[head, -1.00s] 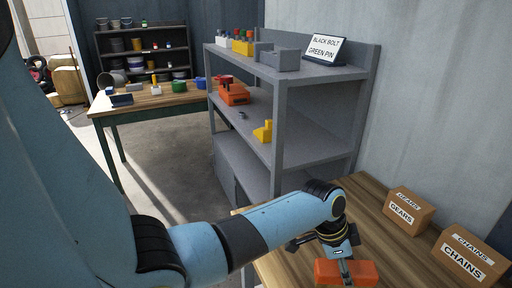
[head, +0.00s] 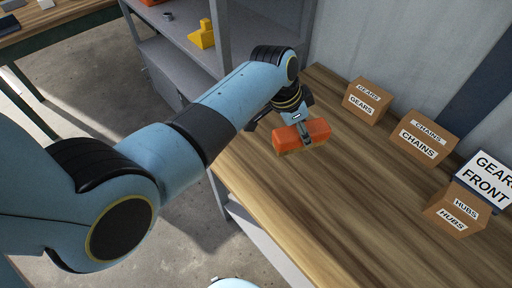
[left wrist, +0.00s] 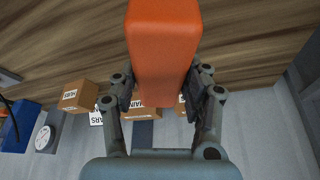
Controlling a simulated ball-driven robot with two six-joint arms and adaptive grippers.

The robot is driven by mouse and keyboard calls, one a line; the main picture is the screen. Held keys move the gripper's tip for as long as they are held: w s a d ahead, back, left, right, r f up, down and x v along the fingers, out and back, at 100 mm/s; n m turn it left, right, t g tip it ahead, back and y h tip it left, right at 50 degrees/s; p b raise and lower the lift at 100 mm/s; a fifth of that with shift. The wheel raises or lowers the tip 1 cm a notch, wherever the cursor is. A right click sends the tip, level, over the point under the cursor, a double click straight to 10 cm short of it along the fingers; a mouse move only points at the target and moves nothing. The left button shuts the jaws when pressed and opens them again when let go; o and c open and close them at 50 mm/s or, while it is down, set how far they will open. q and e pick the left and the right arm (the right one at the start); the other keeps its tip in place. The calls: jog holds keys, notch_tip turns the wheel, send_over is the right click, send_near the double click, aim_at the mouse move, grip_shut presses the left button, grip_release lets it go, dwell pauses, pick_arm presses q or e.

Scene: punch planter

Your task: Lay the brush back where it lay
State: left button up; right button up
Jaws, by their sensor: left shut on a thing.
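The brush is an orange block (head: 306,137) with a darker underside. It hangs over the wooden workbench (head: 300,200), near its left edge in the head view. My left gripper (head: 303,130) is shut on the brush from above. Whether the underside touches the wood I cannot tell. In the left wrist view the brush (left wrist: 164,45) sits between the two fingers of the left gripper (left wrist: 163,92) and hides part of the bench. My right gripper is in no view.
Cardboard boxes labelled GEARS (head: 367,101), CHAINS (head: 420,138) and HUBS (head: 457,210) stand along the wall side. A white GEARS FRONT sign (head: 486,180) is by the HUBS box. The bench's middle is clear. A grey shelf (head: 185,45) with a yellow object (head: 202,35) stands beyond.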

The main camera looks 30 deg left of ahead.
pick_arm(q)
jog(key=a+f+b, duration=0.3)
jog(key=s+a+f+b, duration=0.1)
jog(key=a+f+b, duration=0.7)
jog(key=shift+s, duration=0.4)
jog(key=shift+r, duration=0.15)
jog(key=o, duration=1.2)
